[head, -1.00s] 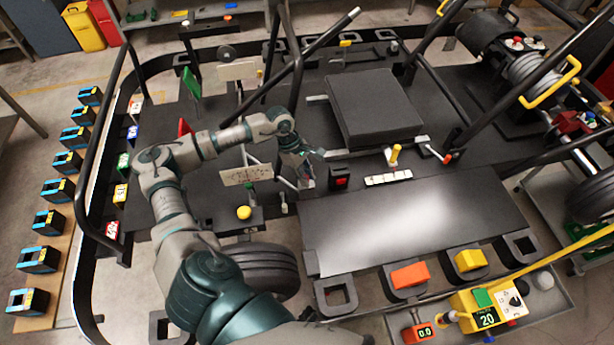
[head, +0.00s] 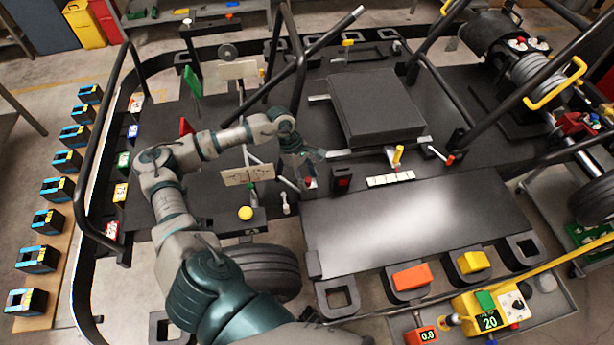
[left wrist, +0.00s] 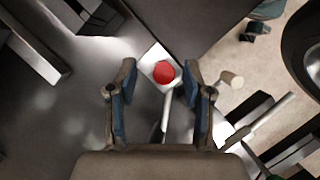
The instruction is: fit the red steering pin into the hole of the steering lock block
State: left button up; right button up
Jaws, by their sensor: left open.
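The red steering pin shows as a round red top (left wrist: 164,73) in the left wrist view. It sits over a small pale square block (left wrist: 153,55), which looks like the steering lock block; how deep the pin sits cannot be seen. In the head view the red top (head: 308,182) is a tiny spot just below my left gripper (head: 304,162). In the left wrist view my left gripper (left wrist: 160,95) is open, its fingers on either side of the red top with gaps. A pale rod runs down from it between the fingers. My right gripper is not in view.
A black box with a red face (head: 342,178) stands close to the right of the gripper. A black seat pad (head: 375,105) and frame tubes (head: 300,75) are nearby. The grey floor panel (head: 410,220) is clear.

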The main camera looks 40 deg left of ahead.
pick_arm(q)
jog(key=shift+r, duration=0.15)
notch_tip(320, 180, up, 8)
jog(key=shift+w+r, duration=0.1)
jog(key=shift+r, duration=0.1)
jog(key=shift+a+r, duration=0.1)
jog(key=shift+r, duration=0.5)
